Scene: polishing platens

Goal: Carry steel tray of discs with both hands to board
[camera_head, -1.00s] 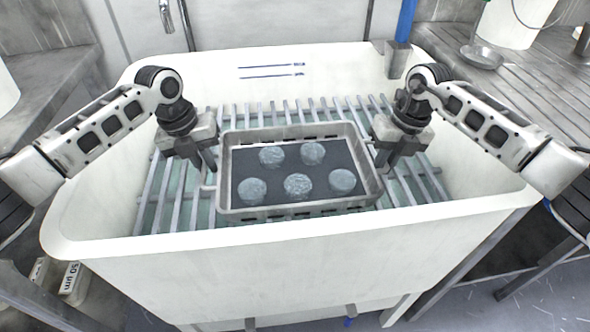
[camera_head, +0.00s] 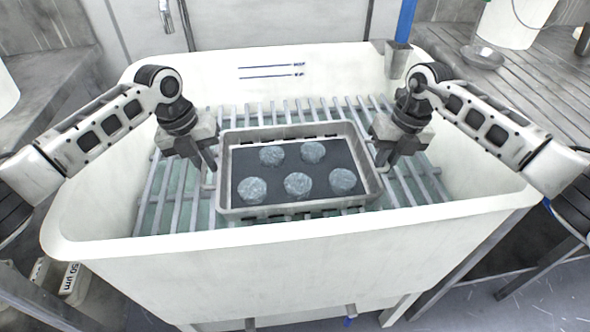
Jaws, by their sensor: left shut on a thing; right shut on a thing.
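The steel tray (camera_head: 300,208) is a shallow grey rectangle with a dark lining, and several pale round discs (camera_head: 298,184) lie in it. It is inside the white sink, over or on the slatted rack (camera_head: 172,205); I cannot tell whether it touches the slats. My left gripper (camera_head: 211,168) is shut on the tray's left side. My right gripper (camera_head: 381,160) is shut on its right side. The fingertips are partly hidden. I cannot pick out the board for certain.
The white sink (camera_head: 280,265) has high walls all round the rack. A slatted drainboard (camera_head: 540,85) with a small metal dish (camera_head: 482,57) and a white bucket (camera_head: 515,22) is at the right. A grey counter (camera_head: 50,85) is at the left. A tap (camera_head: 167,18) hangs behind.

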